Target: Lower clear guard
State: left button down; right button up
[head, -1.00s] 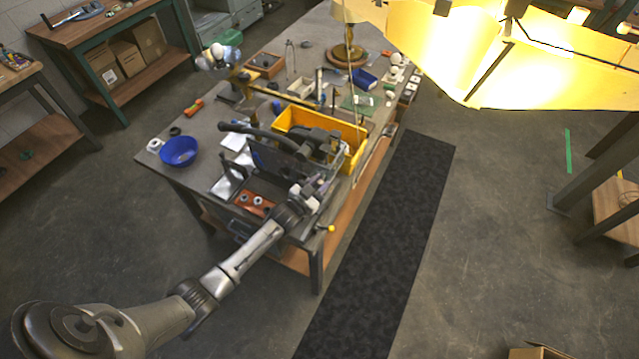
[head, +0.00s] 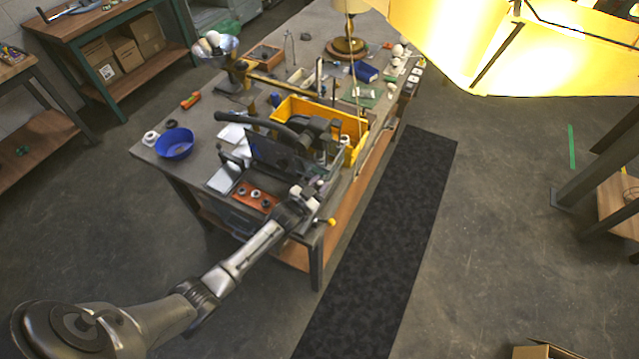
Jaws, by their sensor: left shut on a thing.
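The clear guard (head: 277,158) is a see-through, dark-looking panel on the machine at the near end of the workbench. It stands tilted in front of the machine's long black handle (head: 268,122). My left gripper (head: 312,190) is at the guard's lower right edge and is shut on it. The fingertips are small and partly hidden, so the exact grip point is hard to see. My right gripper is not in view.
A red-brown block with several round parts (head: 256,196) lies left of my left gripper. A yellow bin (head: 290,107) stands behind the machine, and a blue bowl (head: 174,143) at the left. A lit lampshade (head: 540,50) fills the upper right. A dark mat (head: 385,230) covers the floor on the right.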

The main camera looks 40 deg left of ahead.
pick_arm(q)
jog(key=shift+r, duration=0.1)
jog(key=c, duration=0.9)
grip_release()
jog(key=s, duration=1.3)
jog(key=shift+s+d, duration=0.15)
jog(key=shift+s, duration=0.25)
